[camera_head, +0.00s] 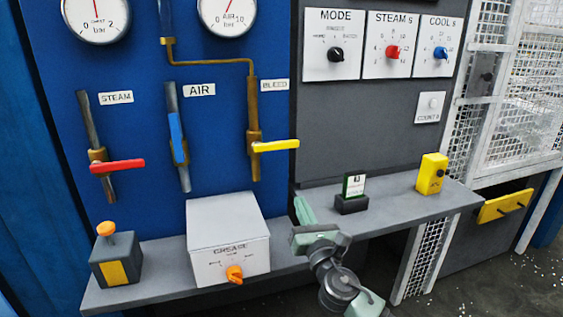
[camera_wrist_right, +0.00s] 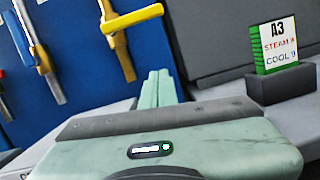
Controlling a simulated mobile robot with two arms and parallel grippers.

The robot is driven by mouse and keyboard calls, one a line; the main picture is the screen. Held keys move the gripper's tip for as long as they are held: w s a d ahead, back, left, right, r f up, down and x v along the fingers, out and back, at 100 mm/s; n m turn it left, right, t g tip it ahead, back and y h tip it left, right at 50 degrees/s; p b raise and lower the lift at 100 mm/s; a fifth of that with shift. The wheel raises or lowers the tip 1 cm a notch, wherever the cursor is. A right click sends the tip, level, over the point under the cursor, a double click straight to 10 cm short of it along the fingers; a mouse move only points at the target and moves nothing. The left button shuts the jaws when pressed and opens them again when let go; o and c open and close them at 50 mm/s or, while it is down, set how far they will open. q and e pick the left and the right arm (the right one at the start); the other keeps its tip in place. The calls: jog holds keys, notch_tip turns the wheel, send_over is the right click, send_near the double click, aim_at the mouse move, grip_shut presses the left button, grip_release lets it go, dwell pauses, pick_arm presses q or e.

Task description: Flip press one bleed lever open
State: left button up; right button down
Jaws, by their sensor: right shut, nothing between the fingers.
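The bleed lever (camera_head: 276,146) is a yellow handle on a brass valve at the right of the blue panel, under the BLEED label (camera_head: 274,85). It sticks out sideways to the right, across its upright pipe. It also shows at the top of the right wrist view (camera_wrist_right: 134,18). My right gripper (camera_head: 301,206) is below the lever and a little to its right, apart from it, over the shelf. In the right wrist view its fingers (camera_wrist_right: 160,88) are together with nothing between them. My left gripper is not in view.
The red steam lever (camera_head: 117,165) lies sideways; the blue air lever (camera_head: 177,137) stands along its pipe. A grey GREASE box (camera_head: 228,229) stands left of my right gripper. A card holder (camera_head: 351,204) and a yellow box (camera_head: 432,174) are on the shelf (camera_head: 400,208) to the right.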

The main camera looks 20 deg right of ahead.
aim_at(277, 146)
jog(key=shift+w+a+r+n+y, duration=0.15)
jog(key=shift+r+n+y, duration=0.05)
jog(key=shift+r+n, duration=0.3)
jog(key=shift+w+a+r+n+y, duration=0.1)
jog(key=shift+w+r+n+y, duration=0.1)
jog(key=shift+r+n, duration=0.25)
jog(key=w+r+p, duration=0.2)
jog(key=w+r, duration=0.4)
jog(key=w, duration=0.3)
jog(key=shift+w+a+r+p, duration=0.15)
jog(key=shift+w+r+p, duration=0.05)
jog(key=shift+w+p, duration=0.15)
jog(key=shift+f, duration=0.1)
jog(key=shift+r+n+p, duration=0.35)
jog(key=shift+n+p, duration=0.1)
jog(key=shift+n, duration=0.1)
